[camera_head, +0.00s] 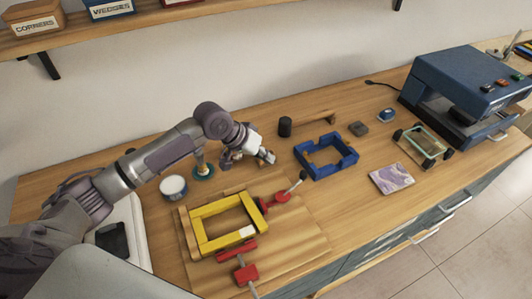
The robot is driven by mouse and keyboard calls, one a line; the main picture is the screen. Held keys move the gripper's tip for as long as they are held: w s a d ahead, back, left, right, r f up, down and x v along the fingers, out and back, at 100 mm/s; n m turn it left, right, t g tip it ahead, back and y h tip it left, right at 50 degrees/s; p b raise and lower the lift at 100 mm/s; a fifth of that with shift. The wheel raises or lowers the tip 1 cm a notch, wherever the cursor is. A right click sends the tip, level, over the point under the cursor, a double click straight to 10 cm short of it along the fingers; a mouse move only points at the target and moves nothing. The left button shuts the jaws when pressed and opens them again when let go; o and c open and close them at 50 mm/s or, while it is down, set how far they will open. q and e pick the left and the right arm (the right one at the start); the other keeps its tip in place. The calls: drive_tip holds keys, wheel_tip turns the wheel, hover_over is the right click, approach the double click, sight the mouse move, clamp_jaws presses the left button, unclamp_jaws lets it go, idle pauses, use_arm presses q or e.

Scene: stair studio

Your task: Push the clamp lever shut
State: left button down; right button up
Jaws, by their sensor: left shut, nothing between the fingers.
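A yellow frame (197,226) lies on a wooden board (300,238) at the front of the bench. A red clamp (272,199) sits at the frame's right side. Its lever (294,185) slants up to the right and ends in a dark knob. A second red clamp (238,251) is at the frame's front edge; the position of its lever is hard to tell. My left gripper (264,156) is shut and empty, behind and to the left of the knob, apart from it. My right gripper is not in view.
A blue frame (325,169) and a dark cylinder (285,126) stand right of my left gripper. A white-topped round tin (173,187) and a green-based item (204,172) are to its left. A blue press (455,85) stands far right. A shelf (90,38) hangs above.

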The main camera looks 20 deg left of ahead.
use_arm(q)
drive_tip(key=p+x, duration=0.1)
drive_tip(key=x, duration=0.4)
drive_tip(key=shift+w+d+f, duration=0.1)
drive_tip(key=shift+d+f, duration=0.15)
drive_tip(key=shift+d, duration=0.05)
drive_tip(key=d+p, duration=0.1)
drive_tip(key=d, duration=0.2)
drive_tip(key=shift+w+d+f+p, duration=0.1)
drive_tip(key=shift+d+p, duration=0.05)
drive_tip(key=shift+p, duration=0.15)
drive_tip(key=shift+d+f, duration=0.1)
drive_tip(key=shift+d, duration=0.25)
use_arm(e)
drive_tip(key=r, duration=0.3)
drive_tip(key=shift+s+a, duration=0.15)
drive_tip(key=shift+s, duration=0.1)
